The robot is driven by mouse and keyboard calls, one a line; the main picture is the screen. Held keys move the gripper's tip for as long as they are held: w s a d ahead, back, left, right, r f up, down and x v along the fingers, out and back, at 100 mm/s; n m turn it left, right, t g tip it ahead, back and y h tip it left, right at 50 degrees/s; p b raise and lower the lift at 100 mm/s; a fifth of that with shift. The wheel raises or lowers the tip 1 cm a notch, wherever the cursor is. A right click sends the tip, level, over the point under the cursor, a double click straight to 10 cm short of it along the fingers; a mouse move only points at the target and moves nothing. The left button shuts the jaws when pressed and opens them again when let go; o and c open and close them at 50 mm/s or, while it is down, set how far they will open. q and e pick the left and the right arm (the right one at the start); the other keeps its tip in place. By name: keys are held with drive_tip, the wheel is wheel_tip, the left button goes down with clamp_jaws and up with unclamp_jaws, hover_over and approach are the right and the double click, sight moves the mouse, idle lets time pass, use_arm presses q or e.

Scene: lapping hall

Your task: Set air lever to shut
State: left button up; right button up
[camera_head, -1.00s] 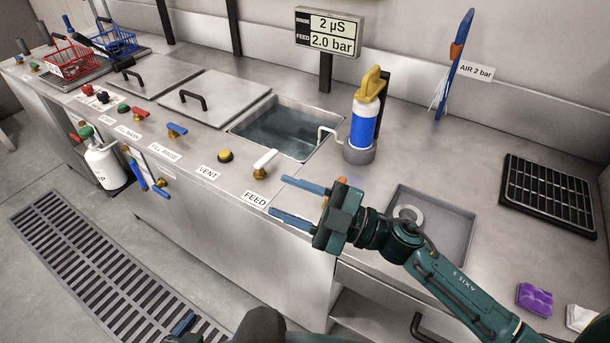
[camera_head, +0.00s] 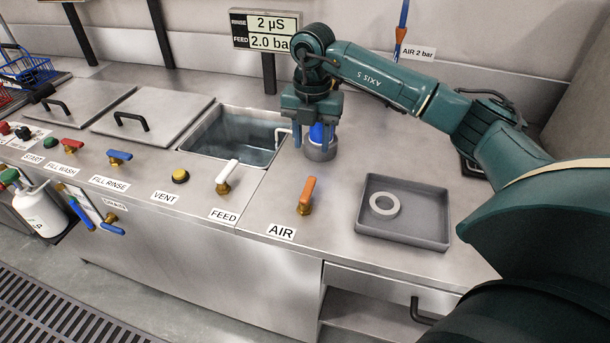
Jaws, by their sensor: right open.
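The air lever (camera_head: 307,192) is an orange handle on a brass valve, on the steel counter just behind the AIR label (camera_head: 282,232). Its handle points away from the counter's front edge, towards the back. My right gripper (camera_head: 311,130) points down beyond the lever, towards the sink, clear of it. My left gripper is out of view.
The white feed lever (camera_head: 227,176) stands left of the air lever, with the vent button (camera_head: 181,176) further left. A grey tray (camera_head: 405,238) holding a ring lies to the right. The sink (camera_head: 235,138) is behind. Counter around the air lever is clear.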

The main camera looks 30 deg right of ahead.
sight(310, 182)
wheel_tip(310, 182, down, 11)
drive_tip(key=shift+r+p, duration=0.1)
drive_tip(key=shift+p, duration=0.2)
drive_tip(key=shift+c, duration=0.4)
clamp_jaws()
